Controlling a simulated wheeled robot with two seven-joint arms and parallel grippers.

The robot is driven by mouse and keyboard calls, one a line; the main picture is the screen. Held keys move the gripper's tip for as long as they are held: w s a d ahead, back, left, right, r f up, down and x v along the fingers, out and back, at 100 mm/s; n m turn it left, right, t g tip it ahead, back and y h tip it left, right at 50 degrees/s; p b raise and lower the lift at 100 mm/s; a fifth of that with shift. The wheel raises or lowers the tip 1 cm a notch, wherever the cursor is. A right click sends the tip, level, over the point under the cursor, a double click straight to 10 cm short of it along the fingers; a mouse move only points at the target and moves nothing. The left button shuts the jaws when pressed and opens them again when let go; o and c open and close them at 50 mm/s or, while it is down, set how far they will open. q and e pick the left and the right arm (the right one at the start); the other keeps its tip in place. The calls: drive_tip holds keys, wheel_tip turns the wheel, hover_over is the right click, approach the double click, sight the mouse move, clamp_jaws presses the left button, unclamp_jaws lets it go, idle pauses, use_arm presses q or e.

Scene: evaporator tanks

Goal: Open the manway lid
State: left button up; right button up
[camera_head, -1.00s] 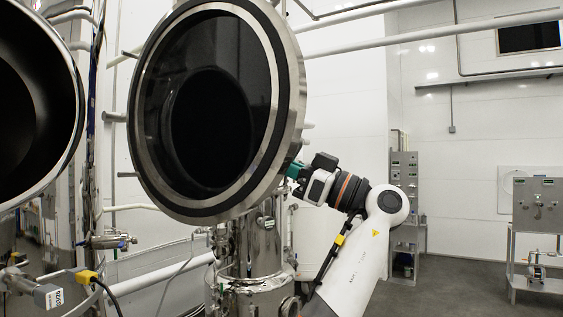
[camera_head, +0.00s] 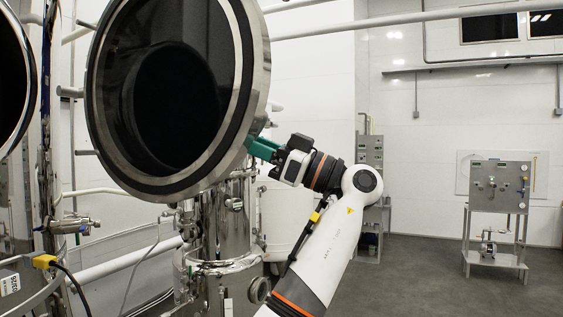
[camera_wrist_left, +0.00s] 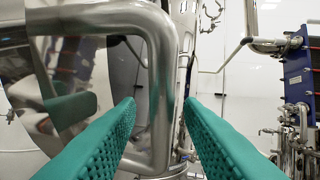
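The manway lid (camera_head: 259,62) stands swung out with its dark inner face and black gasket towards the head camera. The tank's round opening (camera_head: 14,90) is uncovered at the left edge. My left arm rises from the bottom, and its green left gripper (camera_head: 262,148) is at the lid's right edge, fingertips partly behind it. In the left wrist view a bent steel handle (camera_wrist_left: 165,90) stands between and beyond the two green fingers, with gaps beside it. The gripper looks open. The lid's polished outer face (camera_wrist_left: 50,60) is on the left there. My right gripper is out of view.
A steel column (camera_head: 225,220) with pipework stands below the lid. A valve (camera_head: 72,225) and pipes are at the left. A control stand (camera_head: 498,190) is at the right. The grey floor (camera_head: 410,270) between is clear. The left wrist view shows a blue plate unit (camera_wrist_left: 300,65).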

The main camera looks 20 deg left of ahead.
use_arm(q)
drive_tip(key=b+v, duration=0.2)
drive_tip(key=v, duration=0.7)
drive_tip(key=shift+d, duration=0.25)
drive_tip(key=shift+f, duration=0.15)
